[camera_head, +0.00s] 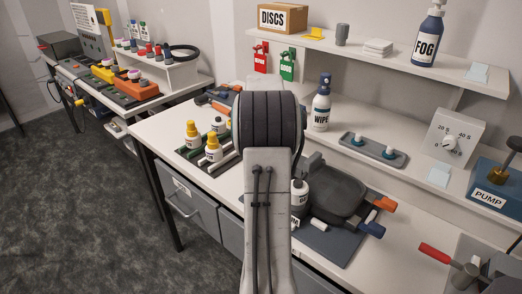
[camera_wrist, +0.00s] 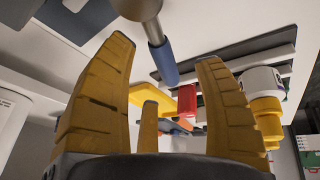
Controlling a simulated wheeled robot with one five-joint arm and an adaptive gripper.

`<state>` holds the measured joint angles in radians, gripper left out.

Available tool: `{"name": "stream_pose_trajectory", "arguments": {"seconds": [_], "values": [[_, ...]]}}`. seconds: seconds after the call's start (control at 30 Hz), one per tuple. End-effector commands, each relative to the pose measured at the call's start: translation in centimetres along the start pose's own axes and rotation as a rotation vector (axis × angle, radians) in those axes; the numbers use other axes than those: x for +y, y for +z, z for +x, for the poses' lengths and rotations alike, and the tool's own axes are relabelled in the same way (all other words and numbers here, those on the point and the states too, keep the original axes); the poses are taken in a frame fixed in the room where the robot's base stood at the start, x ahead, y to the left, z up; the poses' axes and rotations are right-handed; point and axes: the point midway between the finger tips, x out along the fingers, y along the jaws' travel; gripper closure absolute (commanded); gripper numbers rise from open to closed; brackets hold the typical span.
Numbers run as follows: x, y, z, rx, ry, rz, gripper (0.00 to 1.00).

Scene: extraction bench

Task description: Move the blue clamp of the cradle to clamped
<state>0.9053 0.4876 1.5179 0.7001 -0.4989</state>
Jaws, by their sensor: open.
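The blue clamp handle (camera_head: 372,229) sticks out at the right side of the cradle, over a blue-grey base (camera_head: 326,245) on the bench. In the wrist view the blue grip (camera_wrist: 163,61), on a metal rod, shows between the tips of my gripper (camera_wrist: 165,50). The yellow fingers are open, one on each side of it in the picture. I cannot tell whether either finger touches it. An orange handle (camera_head: 385,203) is just behind the blue one. My arm and dark wrist hide much of the cradle in the head view, and the fingers do not show there.
Yellow-capped bottles (camera_head: 192,133) stand in a rack left of my arm. A WIPE bottle (camera_head: 321,110) and a grey tray (camera_head: 373,150) are behind. A red handle (camera_head: 436,253) and PUMP box (camera_head: 497,185) are at right. Some clear bench lies between cradle and red handle.

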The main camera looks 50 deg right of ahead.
Motion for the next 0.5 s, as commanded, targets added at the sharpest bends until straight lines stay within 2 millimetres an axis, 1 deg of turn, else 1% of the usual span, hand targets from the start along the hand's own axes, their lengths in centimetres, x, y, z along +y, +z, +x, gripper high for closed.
{"name": "stream_pose_trajectory", "arguments": {"seconds": [0.03,0.1,0.3,0.5], "values": [[0.0,-0.1,-1.0,0.004,0.002,0.0,0.37],[0.0,-0.1,-2.2,0.004,0.002,0.0,0.37],[0.0,-0.1,-5.6,0.004,0.001,-0.001,0.37],[-0.1,-0.1,-8.1,0.002,0.0,-0.001,0.37]]}}
